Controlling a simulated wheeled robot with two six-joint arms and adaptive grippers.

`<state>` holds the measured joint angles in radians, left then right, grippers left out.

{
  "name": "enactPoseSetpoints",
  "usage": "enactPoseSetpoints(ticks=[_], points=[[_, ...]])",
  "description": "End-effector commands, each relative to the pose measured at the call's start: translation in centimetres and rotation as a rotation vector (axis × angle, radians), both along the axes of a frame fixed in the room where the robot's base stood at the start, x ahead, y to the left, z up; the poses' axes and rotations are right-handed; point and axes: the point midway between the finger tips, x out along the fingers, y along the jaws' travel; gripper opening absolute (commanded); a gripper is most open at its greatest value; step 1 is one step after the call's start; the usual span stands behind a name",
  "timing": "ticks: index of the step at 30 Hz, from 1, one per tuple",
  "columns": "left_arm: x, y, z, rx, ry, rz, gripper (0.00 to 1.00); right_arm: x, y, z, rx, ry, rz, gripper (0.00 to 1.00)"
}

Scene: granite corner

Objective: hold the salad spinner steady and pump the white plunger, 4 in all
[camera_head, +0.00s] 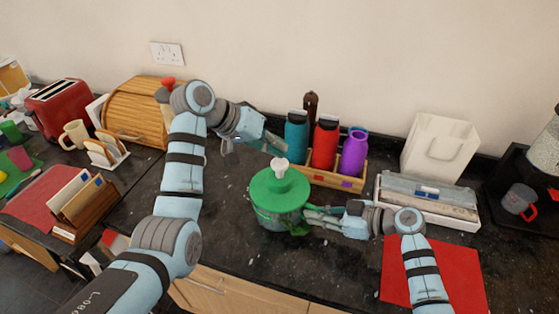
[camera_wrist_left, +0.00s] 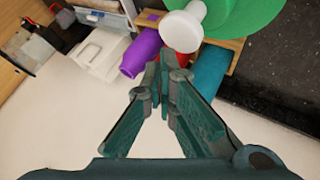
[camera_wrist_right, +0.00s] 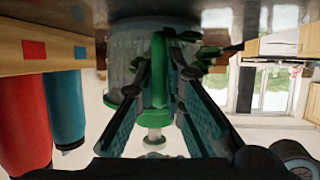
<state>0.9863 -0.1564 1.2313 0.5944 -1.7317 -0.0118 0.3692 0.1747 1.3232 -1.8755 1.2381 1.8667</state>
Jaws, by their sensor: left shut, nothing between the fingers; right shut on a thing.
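The salad spinner stands on the dark counter, with a clear bowl (camera_head: 268,217), a green lid (camera_head: 279,190) and a white plunger (camera_head: 281,166) standing up from the lid's middle. My left gripper (camera_head: 282,148) is shut and empty, just above the plunger. In the left wrist view the closed fingertips (camera_wrist_left: 164,65) are close to the plunger's white knob (camera_wrist_left: 182,31); I cannot tell whether they touch. My right gripper (camera_head: 308,216) is shut on the spinner's green handle (camera_wrist_right: 160,70) at the bowl's right side. Green leaves (camera_wrist_right: 205,52) show by the bowl.
A wooden rack (camera_head: 338,179) with teal, red and purple bottles stands close behind the spinner. A white box (camera_head: 440,146) and a tray (camera_head: 428,205) are at right, with a red mat (camera_head: 455,270) in front. A wooden bread bin (camera_head: 135,112) is at back left.

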Motion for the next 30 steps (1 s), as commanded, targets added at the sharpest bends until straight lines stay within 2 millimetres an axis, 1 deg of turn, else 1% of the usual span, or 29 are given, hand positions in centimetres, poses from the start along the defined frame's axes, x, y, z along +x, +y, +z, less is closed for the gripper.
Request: enactPoseSetpoints(ticks=[11,24,30], points=[[0.0,0.0,0.5,-0.001,-0.002,0.0,0.0,0.0,0.0,0.1,0.002,-0.001,0.0,0.0],[0.0,0.0,4.7,-0.001,-0.003,-0.001,0.0,0.0,0.0,0.0,0.001,0.0,0.0,0.0],[0.0,0.0,5.2,-0.001,-0.002,0.0,0.0,0.0,0.0,0.0,0.001,0.0,0.0,0.0]])
